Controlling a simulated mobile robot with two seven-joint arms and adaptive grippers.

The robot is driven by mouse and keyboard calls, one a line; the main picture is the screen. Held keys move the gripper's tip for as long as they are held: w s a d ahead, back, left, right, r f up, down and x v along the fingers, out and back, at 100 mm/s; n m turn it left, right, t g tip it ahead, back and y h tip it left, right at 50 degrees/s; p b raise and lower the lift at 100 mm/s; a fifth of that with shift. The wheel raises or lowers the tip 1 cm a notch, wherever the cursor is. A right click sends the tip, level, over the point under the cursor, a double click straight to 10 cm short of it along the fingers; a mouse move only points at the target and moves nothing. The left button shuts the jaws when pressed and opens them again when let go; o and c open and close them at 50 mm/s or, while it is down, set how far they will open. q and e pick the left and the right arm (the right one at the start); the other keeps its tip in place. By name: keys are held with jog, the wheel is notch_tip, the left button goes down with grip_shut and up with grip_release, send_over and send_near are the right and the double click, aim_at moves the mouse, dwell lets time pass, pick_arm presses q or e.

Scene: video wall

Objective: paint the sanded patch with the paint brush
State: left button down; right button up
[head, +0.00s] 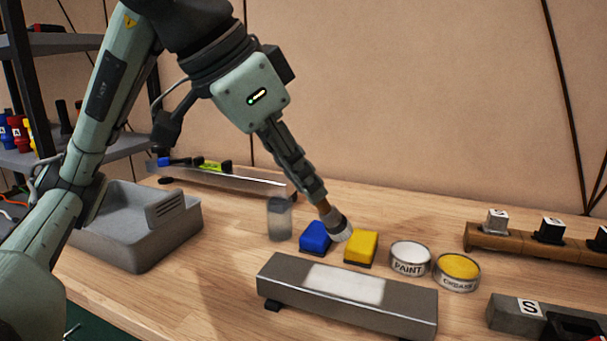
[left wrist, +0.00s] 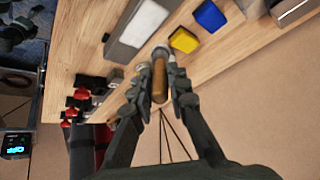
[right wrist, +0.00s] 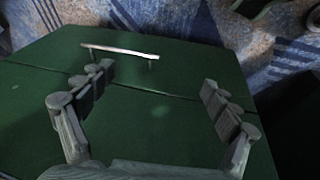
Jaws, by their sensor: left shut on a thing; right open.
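A grey metal beam (head: 280,272) lies on the wooden bench, with a pale sanded patch (head: 345,283) on its top face. My left gripper (head: 317,192) is shut on the wooden handle of the paint brush (head: 339,228). The brush points down, its pale tip above the bench near the blue and yellow blocks, behind the beam and apart from the patch. In the left wrist view the brown handle (left wrist: 160,80) sits between the fingers. The open paint can (head: 408,262) shows a white top, right of the yellow block. My right gripper (right wrist: 155,110) is open and empty over a green surface.
A blue block (head: 316,238) and a yellow block (head: 360,247) stand behind the beam. A grease can (head: 457,270) stands right of the paint. A grey bin (head: 140,230) is at left. A wooden rack (head: 520,246) and another grey beam (head: 510,314) are at right.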

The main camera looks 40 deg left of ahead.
jog(key=shift+w+a+f+p, duration=0.1)
jog(key=shift+f+p, duration=0.2)
jog(key=shift+f, duration=0.55)
jog(key=shift+w+a+f+p, duration=0.1)
jog(key=shift+f+p, duration=0.2)
jog(key=shift+f, duration=0.55)
